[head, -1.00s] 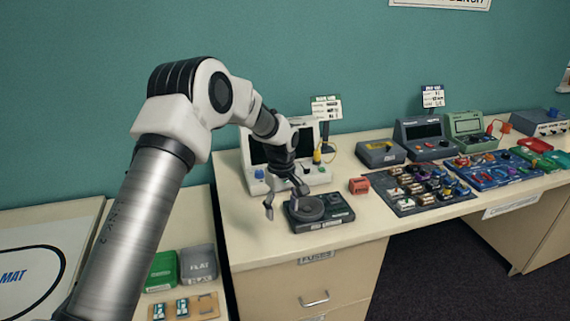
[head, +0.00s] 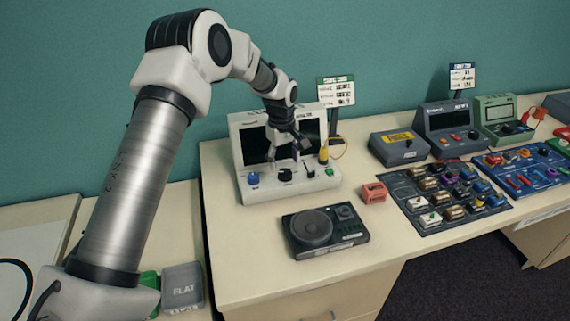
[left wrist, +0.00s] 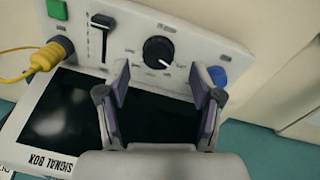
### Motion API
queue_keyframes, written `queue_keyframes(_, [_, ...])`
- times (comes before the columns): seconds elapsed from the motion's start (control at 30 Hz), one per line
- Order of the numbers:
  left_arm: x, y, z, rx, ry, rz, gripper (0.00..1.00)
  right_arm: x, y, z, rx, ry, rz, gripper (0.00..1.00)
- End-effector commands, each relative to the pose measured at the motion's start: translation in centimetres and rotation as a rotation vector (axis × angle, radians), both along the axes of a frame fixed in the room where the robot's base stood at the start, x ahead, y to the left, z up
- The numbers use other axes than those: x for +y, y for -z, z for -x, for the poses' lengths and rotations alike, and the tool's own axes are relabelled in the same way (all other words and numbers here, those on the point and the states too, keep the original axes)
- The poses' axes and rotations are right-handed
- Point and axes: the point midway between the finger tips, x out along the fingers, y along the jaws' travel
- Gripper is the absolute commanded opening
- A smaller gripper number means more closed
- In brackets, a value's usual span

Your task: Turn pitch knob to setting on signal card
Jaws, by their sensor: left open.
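The white signal box (head: 238,140) stands at the back of the bench, with a dark screen and a sloped front panel. Its black round knob (head: 285,174), with a white pointer mark, also shows in the left wrist view (left wrist: 158,52). My left gripper (head: 284,160) hangs over the panel, pointing down at the knob. In the left wrist view its fingers (left wrist: 161,72) are open and empty, with the knob just beyond and between their tips. I cannot see contact. A green-topped card (head: 336,92) stands behind the box; its text is too small to read.
The panel also has a blue button (head: 253,178), a slider (head: 307,168), a green button (head: 329,172) and a yellow plug (head: 323,154). A black speaker unit (head: 345,228) and a red block (head: 374,192) stand in front. Electronics boards (head: 440,195) lie to the right.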

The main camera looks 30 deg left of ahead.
Motion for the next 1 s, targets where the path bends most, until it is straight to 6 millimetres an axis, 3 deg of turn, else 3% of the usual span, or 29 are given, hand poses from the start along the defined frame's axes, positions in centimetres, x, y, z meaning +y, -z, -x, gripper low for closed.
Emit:
queue_keyframes(0.2, [0.0,3.3,-0.1,0.003,0.000,0.001,0.65,0.0,-0.8,-0.1,-0.001,-0.001,0.000,0.40])
queue_keyframes(0.47, [-0.1,3.7,-0.2,0.001,0.000,0.000,0.65,0.0,-0.8,-0.1,-0.002,-0.001,0.000,0.40])
queue_keyframes(0.63, [-0.1,3.7,-0.1,0.001,0.000,0.000,0.09,0.0,-0.8,0.0,-0.001,-0.001,0.000,0.40])
queue_keyframes(0.67, [0.0,3.8,-0.1,0.001,0.000,0.000,0.05,0.0,-0.8,0.0,-0.001,-0.001,0.000,0.40])
queue_keyframes(1.0, [0.0,3.9,-0.1,0.004,0.021,0.000,0.05,0.0,-0.8,-0.1,-0.001,-0.001,0.000,0.40])
